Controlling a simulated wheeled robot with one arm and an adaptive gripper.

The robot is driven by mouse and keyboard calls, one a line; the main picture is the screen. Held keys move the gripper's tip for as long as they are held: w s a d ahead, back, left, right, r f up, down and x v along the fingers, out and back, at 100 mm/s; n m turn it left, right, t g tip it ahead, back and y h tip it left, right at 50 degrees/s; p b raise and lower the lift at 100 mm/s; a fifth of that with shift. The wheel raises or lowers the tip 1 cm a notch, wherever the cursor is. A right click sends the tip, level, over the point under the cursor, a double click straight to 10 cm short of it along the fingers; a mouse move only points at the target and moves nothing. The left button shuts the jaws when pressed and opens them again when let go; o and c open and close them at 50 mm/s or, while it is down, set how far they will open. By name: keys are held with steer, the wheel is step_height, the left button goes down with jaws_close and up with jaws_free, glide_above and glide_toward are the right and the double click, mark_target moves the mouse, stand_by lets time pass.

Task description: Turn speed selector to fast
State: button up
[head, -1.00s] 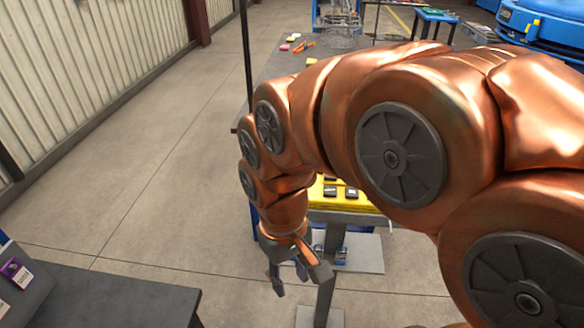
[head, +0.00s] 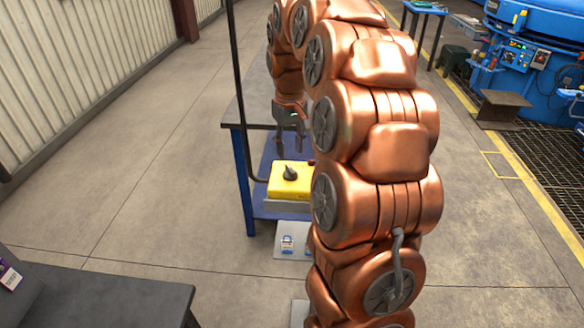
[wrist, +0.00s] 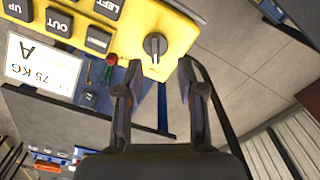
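The speed selector is a black rotary knob (head: 290,173) on the end of a yellow control box (head: 283,188). In the wrist view the knob (wrist: 155,46) has a pale pointer line, and the yellow box (wrist: 178,33) appears upside down. My gripper (wrist: 156,78) is open and empty, its two fingers spread apart. The knob lies ahead of the fingertips, roughly centred between them, with a visible gap. In the head view my gripper (head: 290,138) is beyond and above the box, partly hidden by my arm. The selector's position markings are not readable.
A red button (wrist: 111,59) is close to the left finger. A dark cable (wrist: 222,110) runs beside the right finger. A dark table (head: 110,295) stands front left.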

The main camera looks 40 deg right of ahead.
mark_target(292, 171)
steer(key=shift+w+d+f, duration=0.1)
steer(key=shift+w+d, duration=0.15)
steer(key=shift+d, duration=0.25)
steer(key=shift+f+p, duration=1.1)
steer(key=shift+f, duration=2.75)
steer(key=shift+c, duration=0.3)
jaws_close()
